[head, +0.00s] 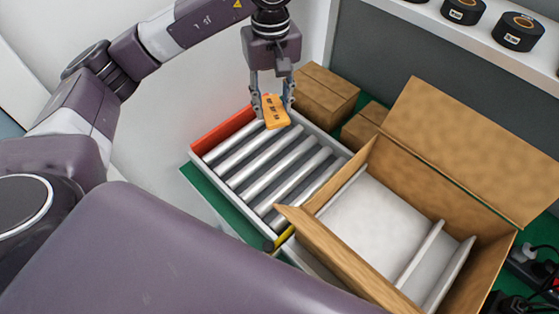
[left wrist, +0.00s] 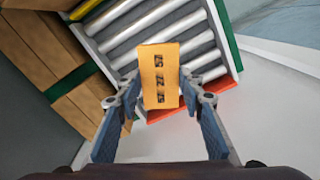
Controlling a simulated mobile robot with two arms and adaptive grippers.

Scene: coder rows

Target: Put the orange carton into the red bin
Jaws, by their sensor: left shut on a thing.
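An orange carton (head: 276,113) with dark markings is held between the fingers of my left gripper (head: 273,106). It hangs above the far end of a tray of metal rollers, apparently clear of them. In the left wrist view the carton (left wrist: 160,76) sits between the two fingers (left wrist: 160,88), its marked face toward the camera. A red panel (head: 222,130) forms the left end of the roller tray; it also shows in the left wrist view (left wrist: 205,86). I cannot make out a separate red bin. My right gripper is not in view.
Roller tray (head: 250,172) lies below the carton. An open cardboard box (head: 330,236) with white dividers stands to the right. Closed brown boxes (head: 325,92) stand behind the tray. A shelf (head: 480,45) with black rolls (head: 518,32) runs along the upper right.

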